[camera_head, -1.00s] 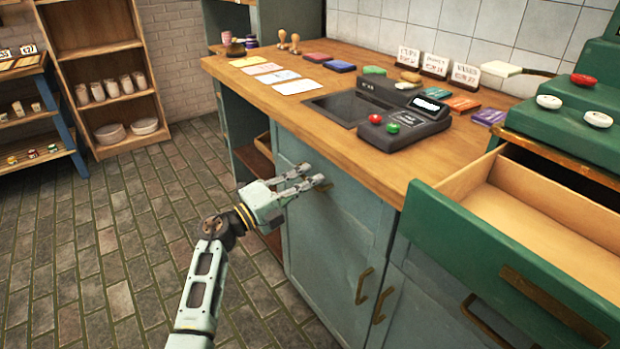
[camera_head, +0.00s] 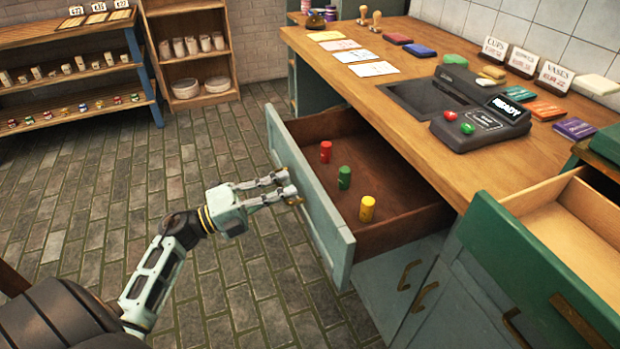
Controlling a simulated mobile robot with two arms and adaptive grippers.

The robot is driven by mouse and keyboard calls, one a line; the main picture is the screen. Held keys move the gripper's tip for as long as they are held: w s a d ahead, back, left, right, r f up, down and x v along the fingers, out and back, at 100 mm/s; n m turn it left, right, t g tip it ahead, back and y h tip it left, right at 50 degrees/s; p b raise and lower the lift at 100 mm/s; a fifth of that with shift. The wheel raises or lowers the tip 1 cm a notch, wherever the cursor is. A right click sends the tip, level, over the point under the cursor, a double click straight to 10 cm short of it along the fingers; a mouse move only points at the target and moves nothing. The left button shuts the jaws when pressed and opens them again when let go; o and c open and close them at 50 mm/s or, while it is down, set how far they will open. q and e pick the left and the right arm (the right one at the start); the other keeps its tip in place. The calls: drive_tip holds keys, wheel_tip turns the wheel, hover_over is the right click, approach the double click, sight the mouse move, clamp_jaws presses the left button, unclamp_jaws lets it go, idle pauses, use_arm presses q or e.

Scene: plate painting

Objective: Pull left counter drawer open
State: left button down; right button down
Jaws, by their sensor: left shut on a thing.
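The left counter drawer (camera_head: 312,213) stands pulled well out from the counter. Its grey-blue front faces left and its dark wooden inside shows. A red cylinder (camera_head: 325,151), a green cylinder (camera_head: 344,177) and a yellow cylinder (camera_head: 367,208) stand upright in it. My left gripper (camera_head: 286,188) is at the outer side of the drawer front, shut on the drawer's handle, which the fingers mostly hide. My right gripper is not in view.
The wooden counter (camera_head: 350,85) carries a cash register (camera_head: 480,118), cards and coloured pads. A green drawer (camera_head: 520,265) also stands open at the right. Shelves (camera_head: 70,90) stand at the back left. The brick floor left of the counter is clear.

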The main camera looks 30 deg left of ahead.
use_arm(q)
drive_tip(key=shift+r+v, duration=0.2)
drive_tip(key=shift+v, duration=0.9)
drive_tip(key=shift+r+v, duration=0.2)
drive_tip(key=shift+v, duration=0.95)
drive_tip(key=c, duration=1.8)
unclamp_jaws()
drive_tip(key=shift+c, duration=0.2)
drive_tip(key=v, duration=1.2)
